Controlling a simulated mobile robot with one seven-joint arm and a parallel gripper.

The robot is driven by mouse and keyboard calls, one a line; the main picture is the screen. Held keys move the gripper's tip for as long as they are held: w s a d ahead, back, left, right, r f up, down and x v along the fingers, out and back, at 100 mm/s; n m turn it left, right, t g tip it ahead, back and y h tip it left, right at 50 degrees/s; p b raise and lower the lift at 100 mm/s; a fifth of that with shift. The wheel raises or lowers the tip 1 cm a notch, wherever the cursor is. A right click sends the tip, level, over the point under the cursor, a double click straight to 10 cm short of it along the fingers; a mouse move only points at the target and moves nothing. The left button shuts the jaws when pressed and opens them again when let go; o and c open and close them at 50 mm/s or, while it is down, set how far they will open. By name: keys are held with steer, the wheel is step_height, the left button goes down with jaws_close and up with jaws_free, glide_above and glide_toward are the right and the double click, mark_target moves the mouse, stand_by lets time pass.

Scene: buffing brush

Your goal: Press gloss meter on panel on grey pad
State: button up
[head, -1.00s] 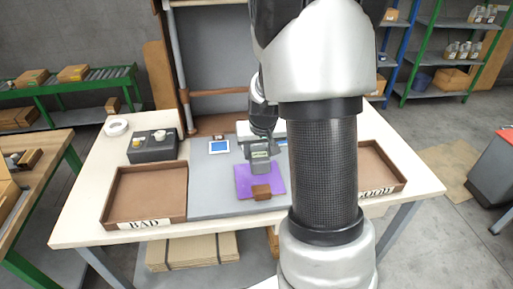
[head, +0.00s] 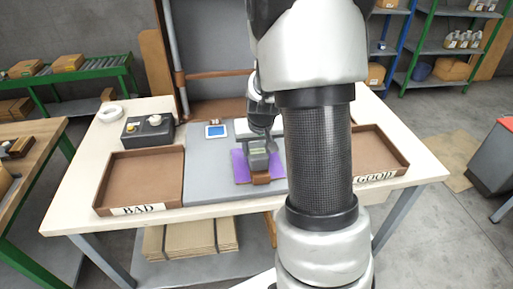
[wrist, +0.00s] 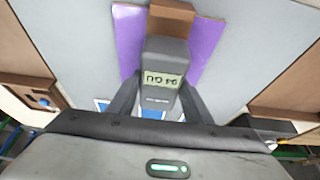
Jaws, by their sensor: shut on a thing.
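The gloss meter (head: 257,159) is a dark grey block with a pale green display. My gripper (head: 257,148) is shut on it, with one finger on each side in the wrist view. The meter (wrist: 163,52) is over the purple panel (head: 238,166), close above it or touching; I cannot tell which. The panel also shows in the wrist view (wrist: 207,43). It lies on the grey pad (head: 205,180). A brown block (head: 262,179) sits at the panel's front edge, just in front of the meter. The meter hides the panel's middle.
The brown BAD tray (head: 100,197) is left of the pad and the GOOD tray (head: 405,165) is right. Both look empty. A dark box with knobs (head: 147,132), a tape roll (head: 110,114) and a small blue-screened device (head: 215,131) are farther back.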

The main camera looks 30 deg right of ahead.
steer(key=shift+f+b, duration=0.6)
steer(key=shift+b, duration=0.05)
stand_by(1.9)
steer(key=shift+r+p, duration=2.5)
steer(key=shift+r, duration=1.1)
